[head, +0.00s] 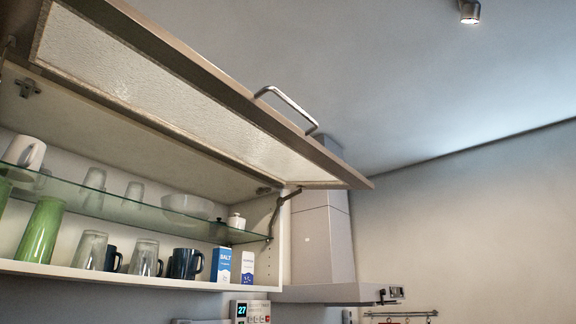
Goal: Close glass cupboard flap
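The glass cupboard flap (180,92) is raised wide open above the cupboard. It has a textured glass pane in a wooden frame. Its metal bar handle (289,106) is on the outer face near the front edge. A hinge arm (277,212) joins the flap to the cupboard's right side. The open cupboard (150,281) shows its shelves and contents. Neither of my grippers is in the head view.
A glass shelf (140,212) holds a white mug, glasses and a bowl (187,206). Below stand green and clear glasses, dark mugs (186,263) and small boxes (222,266). A range hood (322,250) is to the right. Space before the flap looks clear.

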